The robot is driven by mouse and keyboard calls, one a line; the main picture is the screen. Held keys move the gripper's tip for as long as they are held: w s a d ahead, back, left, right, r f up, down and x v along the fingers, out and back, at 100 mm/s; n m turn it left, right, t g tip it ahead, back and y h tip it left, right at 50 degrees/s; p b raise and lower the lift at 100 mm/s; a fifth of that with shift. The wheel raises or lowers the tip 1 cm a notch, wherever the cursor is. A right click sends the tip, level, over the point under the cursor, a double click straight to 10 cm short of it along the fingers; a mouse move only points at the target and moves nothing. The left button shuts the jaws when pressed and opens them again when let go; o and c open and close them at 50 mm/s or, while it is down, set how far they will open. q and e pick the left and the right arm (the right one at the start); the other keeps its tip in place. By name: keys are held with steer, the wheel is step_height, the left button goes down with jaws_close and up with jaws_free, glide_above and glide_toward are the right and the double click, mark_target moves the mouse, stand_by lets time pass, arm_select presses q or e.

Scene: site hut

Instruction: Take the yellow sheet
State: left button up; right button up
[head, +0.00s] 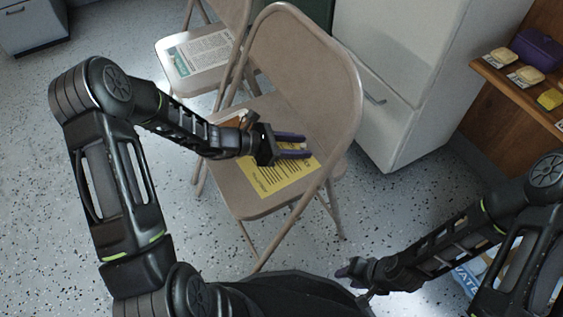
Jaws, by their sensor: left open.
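The yellow sheet (268,181) with dark print lies flat on the seat of the nearer beige folding chair (247,210). My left gripper (309,146) is over the far part of the sheet, its two dark fingers apart and nothing seen between them. It hides part of the sheet; I cannot tell whether the fingers touch it. My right gripper (345,270) is low at the bottom right, away from the chair; its fingers are too small and dark to read.
A second folding chair (163,48) behind holds a white printed sheet (203,52). A white fridge-like cabinet (405,70) stands at right of the chair. A wooden shelf (505,86) at far right holds a purple box (538,50) and small items. Speckled floor is clear in front.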

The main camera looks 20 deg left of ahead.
stand_by(0.5)
arm_select(q)
jaws_close()
stand_by(0.4)
